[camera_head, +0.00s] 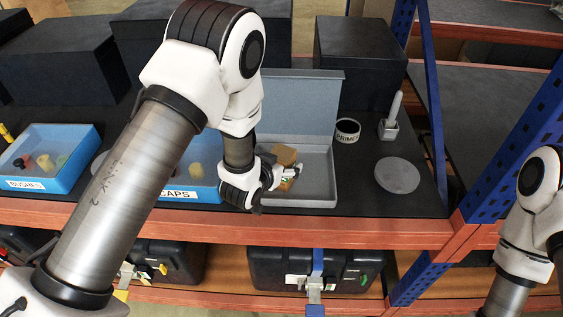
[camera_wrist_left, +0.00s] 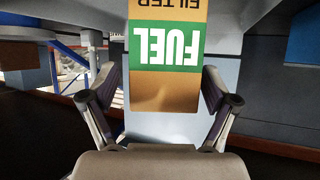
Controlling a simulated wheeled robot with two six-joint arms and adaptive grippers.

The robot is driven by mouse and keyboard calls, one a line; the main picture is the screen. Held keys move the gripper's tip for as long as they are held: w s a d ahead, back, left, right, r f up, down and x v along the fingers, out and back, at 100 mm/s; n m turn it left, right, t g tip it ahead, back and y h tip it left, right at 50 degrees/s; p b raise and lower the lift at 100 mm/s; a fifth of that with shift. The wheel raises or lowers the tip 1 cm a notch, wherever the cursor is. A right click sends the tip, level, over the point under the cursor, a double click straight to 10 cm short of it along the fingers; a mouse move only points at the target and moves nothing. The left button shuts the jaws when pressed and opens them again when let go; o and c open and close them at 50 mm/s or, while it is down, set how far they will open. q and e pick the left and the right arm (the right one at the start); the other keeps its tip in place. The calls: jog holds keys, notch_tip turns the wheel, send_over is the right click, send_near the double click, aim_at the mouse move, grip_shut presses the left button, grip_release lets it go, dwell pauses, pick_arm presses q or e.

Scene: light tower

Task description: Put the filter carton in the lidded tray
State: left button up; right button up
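The filter carton (camera_head: 285,154) is a tan box with a green and white label, over the lidded tray (camera_head: 319,180). The tray is grey, with its lid (camera_head: 298,104) standing open at the back. My left gripper (camera_head: 283,178) reaches across the carton from the left and hides part of it. In the left wrist view the carton (camera_wrist_left: 166,60) fills most of the space between the two fingers (camera_wrist_left: 161,85), its lettering upside down. I cannot tell whether both fingers touch it or whether it rests on the tray floor. My right gripper is out of view.
A blue bin labelled CAPS (camera_head: 205,193) stands left of the tray, partly behind my arm. Another blue bin (camera_head: 50,175) is farther left. A round pot (camera_head: 347,131), a white-handled item (camera_head: 390,125) and a grey disc (camera_head: 397,175) stand to the right. A blue upright (camera_head: 431,95) bounds the shelf.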

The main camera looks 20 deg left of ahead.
pick_arm(q)
jog(key=shift+s+a, duration=0.15)
jog(key=shift+s, duration=0.05)
jog(key=r+v, duration=0.1)
jog(key=v, duration=1.1)
jog(key=s+a+f+n+g+y, duration=0.1)
jog(key=s+a+f+g, duration=0.3)
jog(key=s+f+g, duration=0.8)
jog(key=s+f, duration=1.2)
jog(key=shift+a+f+n+y, duration=0.15)
jog(key=shift+f+n+y, duration=0.15)
jog(key=shift+f+n, duration=0.1)
